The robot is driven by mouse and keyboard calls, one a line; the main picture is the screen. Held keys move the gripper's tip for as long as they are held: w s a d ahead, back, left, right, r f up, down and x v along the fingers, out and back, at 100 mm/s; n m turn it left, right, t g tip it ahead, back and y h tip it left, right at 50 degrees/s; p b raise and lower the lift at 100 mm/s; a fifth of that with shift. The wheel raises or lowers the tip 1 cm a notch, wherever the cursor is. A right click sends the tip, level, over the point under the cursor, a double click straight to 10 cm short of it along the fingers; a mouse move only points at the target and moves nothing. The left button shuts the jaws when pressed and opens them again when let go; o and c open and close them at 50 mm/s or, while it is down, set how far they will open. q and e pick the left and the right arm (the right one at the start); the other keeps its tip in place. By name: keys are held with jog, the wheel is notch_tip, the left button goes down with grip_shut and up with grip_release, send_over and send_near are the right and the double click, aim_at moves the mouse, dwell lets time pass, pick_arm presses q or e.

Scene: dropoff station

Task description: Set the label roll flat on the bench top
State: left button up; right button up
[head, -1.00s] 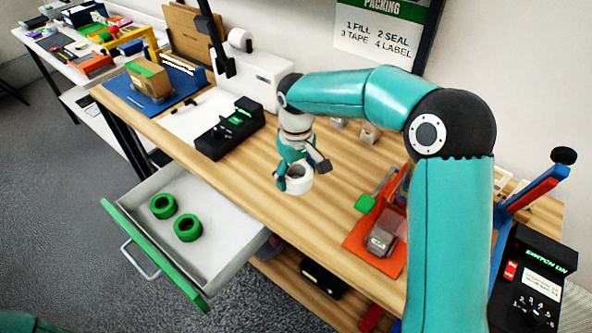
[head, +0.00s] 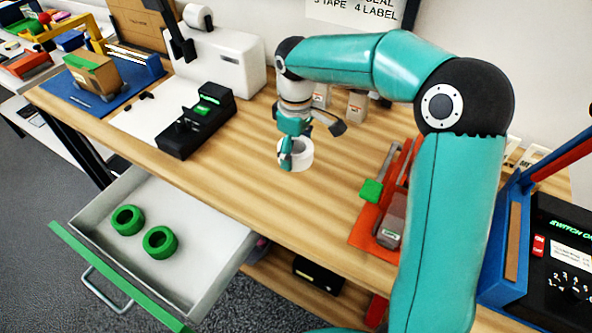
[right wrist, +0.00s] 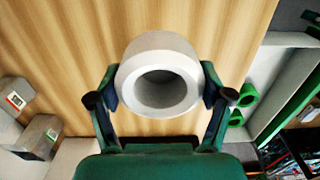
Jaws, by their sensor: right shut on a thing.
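The label roll (head: 297,154) is a thick white ring over the middle of the wooden bench top (head: 240,185). My right gripper (head: 296,148) is above it and shut on it. In the right wrist view the roll (right wrist: 160,76) sits between the two fingers (right wrist: 163,92), one on each side, with its hole facing the camera. The bare bench top (right wrist: 80,50) lies beyond it. I cannot tell whether the roll touches the wood or hangs just above it. My left gripper is not in view.
An open drawer (head: 190,215) with two green rolls (head: 128,220) juts out at the front left. A black device (head: 197,120) stands left of the roll. An orange tray (head: 365,240) lies to the right. Small grey blocks (head: 357,105) stand behind. Bare wood surrounds the roll.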

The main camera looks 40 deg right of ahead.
aim_at(296, 178)
jog(key=shift+f, duration=3.45)
jog(key=shift+s, duration=0.1)
jog(key=o, duration=1.1)
jog(key=shift+f, duration=0.1)
jog(key=shift+o, duration=0.2)
notch_tip(296, 178, up, 12)
jog(key=shift+r, duration=0.15)
